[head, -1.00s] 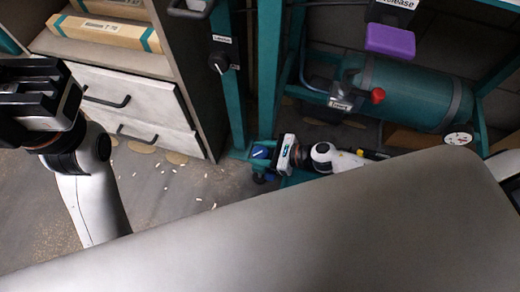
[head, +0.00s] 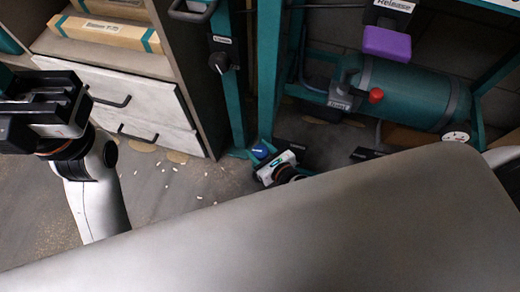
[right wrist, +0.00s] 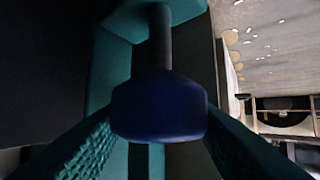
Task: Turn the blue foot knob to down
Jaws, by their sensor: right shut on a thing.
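The blue foot knob (head: 261,152) sits low on the foot of the teal frame, with a small pale mark on top. In the right wrist view the knob (right wrist: 160,107) fills the middle, on a dark stem running to a teal plate. My right gripper (head: 265,161) is at the knob, its textured fingers on either side and shut on it. It reaches in from the lower right, with the rest of the arm hidden. My left gripper (head: 42,106) is at the far left, away from the knob; its finger gap is unclear.
A large grey surface (head: 300,230) covers the foreground. Teal posts (head: 268,80) rise behind the knob. A drawer cabinet (head: 140,100) stands left, and a teal tank (head: 405,95) with a red knob (head: 376,95) lies right. Pale bits litter the floor (head: 185,185).

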